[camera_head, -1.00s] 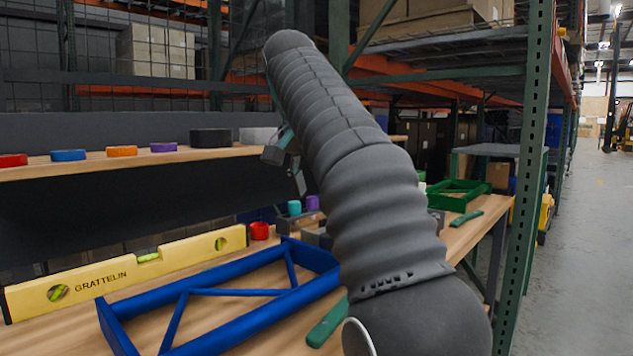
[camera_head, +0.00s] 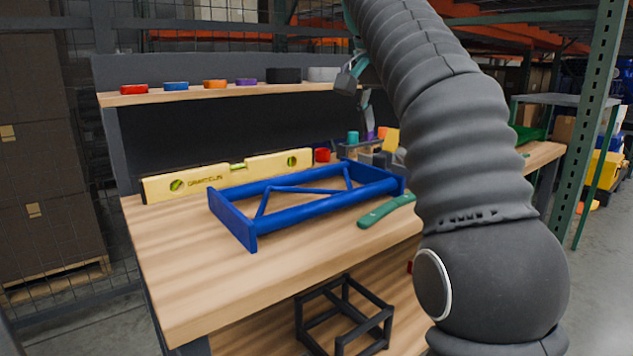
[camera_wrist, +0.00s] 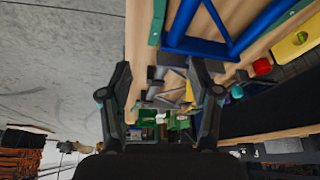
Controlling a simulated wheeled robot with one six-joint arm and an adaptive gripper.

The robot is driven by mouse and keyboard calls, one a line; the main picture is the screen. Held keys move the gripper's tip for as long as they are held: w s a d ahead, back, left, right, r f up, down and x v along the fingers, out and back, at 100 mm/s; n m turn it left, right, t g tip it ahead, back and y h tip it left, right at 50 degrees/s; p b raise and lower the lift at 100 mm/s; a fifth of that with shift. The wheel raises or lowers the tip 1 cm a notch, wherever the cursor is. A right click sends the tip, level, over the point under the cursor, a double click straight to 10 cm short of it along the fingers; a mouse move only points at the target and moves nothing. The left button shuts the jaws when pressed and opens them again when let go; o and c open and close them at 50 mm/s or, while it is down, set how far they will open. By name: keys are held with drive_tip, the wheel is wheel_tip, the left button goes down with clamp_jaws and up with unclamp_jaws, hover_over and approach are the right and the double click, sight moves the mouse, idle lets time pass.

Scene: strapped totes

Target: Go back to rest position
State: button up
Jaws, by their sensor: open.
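My gripper (camera_head: 355,85) is raised in front of the shelf above the workbench in the head view, partly hidden behind my dark, ribbed arm. In the wrist view my gripper (camera_wrist: 162,75) has its two fingers spread apart, with nothing held between them. The wooden workbench (camera_head: 180,255) stands below. My gripper is clear of all of these.
A narrow shelf (camera_head: 215,94) at the back carries several coloured tape rolls. A grey caddy (camera_head: 375,157) with small items sits near the gripper's side of the bench. A green rack post (camera_head: 597,120) stands at the right. A black cube frame (camera_head: 345,318) is below the bench top.

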drive_tip(key=s+d+f+n+t+y+p, duration=0.2)
drive_tip(key=s+f+n, duration=0.5)
drive_tip(key=s+f, duration=2)
wheel_tip(320, 180, down, 4)
drive_tip(key=shift+d+r+n+y+p, duration=0.25)
drive_tip(key=shift+d+n+y+p, duration=0.15)
drive_tip(key=shift+d, duration=0.25)
